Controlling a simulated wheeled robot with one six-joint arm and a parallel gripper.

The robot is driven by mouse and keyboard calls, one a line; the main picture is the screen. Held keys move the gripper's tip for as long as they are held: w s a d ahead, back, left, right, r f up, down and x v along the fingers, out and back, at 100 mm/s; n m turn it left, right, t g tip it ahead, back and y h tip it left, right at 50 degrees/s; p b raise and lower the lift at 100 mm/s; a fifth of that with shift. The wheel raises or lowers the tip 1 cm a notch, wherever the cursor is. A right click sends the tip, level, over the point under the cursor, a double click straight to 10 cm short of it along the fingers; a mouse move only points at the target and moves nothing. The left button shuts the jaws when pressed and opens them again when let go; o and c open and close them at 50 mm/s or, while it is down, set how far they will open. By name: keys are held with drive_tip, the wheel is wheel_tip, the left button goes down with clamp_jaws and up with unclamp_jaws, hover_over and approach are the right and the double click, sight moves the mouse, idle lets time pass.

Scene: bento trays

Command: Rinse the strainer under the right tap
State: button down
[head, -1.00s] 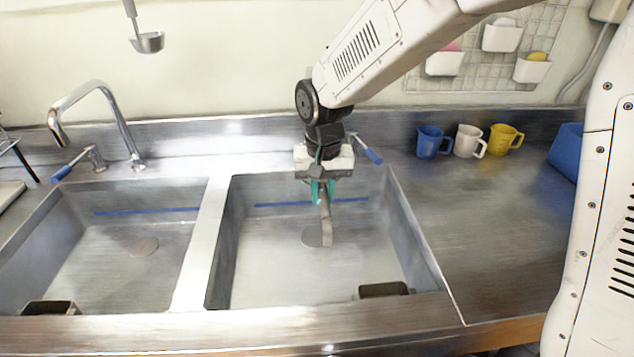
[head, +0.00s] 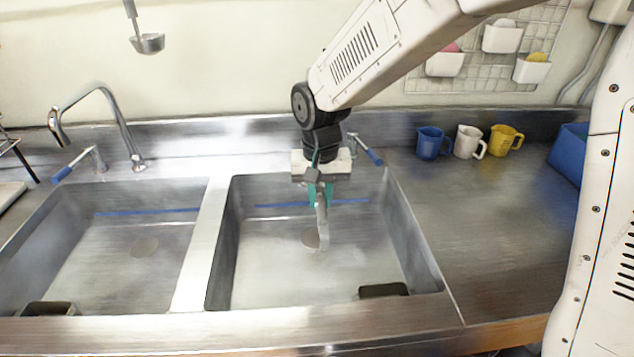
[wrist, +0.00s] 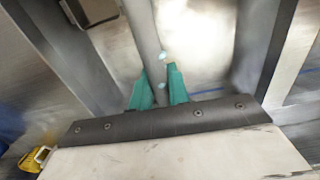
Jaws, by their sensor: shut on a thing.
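My gripper (head: 320,195) has teal fingers and hangs over the right sink basin (head: 270,270). It is shut on a long, narrow grey thing that points down into the basin, probably the strainer (head: 322,228). In the wrist view its grey shaft (wrist: 142,35) runs up from between the teal fingers; its far end is out of that view. Two pale blue spots show near the shaft. The right tap's lever with a blue grip (head: 372,157) shows just right of my wrist; the spout is not visible, perhaps hidden behind my arm. I cannot make out running water.
The left basin (head: 90,265) has its own curved tap (head: 125,130). A ladle-like thing (head: 147,43) hangs at upper left. A blue mug (head: 430,143), white mug (head: 467,141) and yellow mug (head: 507,138) stand at the back right. The right counter (head: 480,230) is clear in front.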

drive_tip(key=s+d, duration=0.4)
drive_tip(key=s, duration=0.2)
drive_tip(key=shift+s, duration=0.3)
drive_tip(key=shift+a, duration=0.1)
idle(1.2)
drive_tip(key=s+d+r, duration=0.2)
drive_tip(key=s+r, duration=0.2)
drive_tip(key=shift+s+d, duration=0.2)
drive_tip(key=shift+d, duration=0.05)
idle(0.3)
idle(0.6)
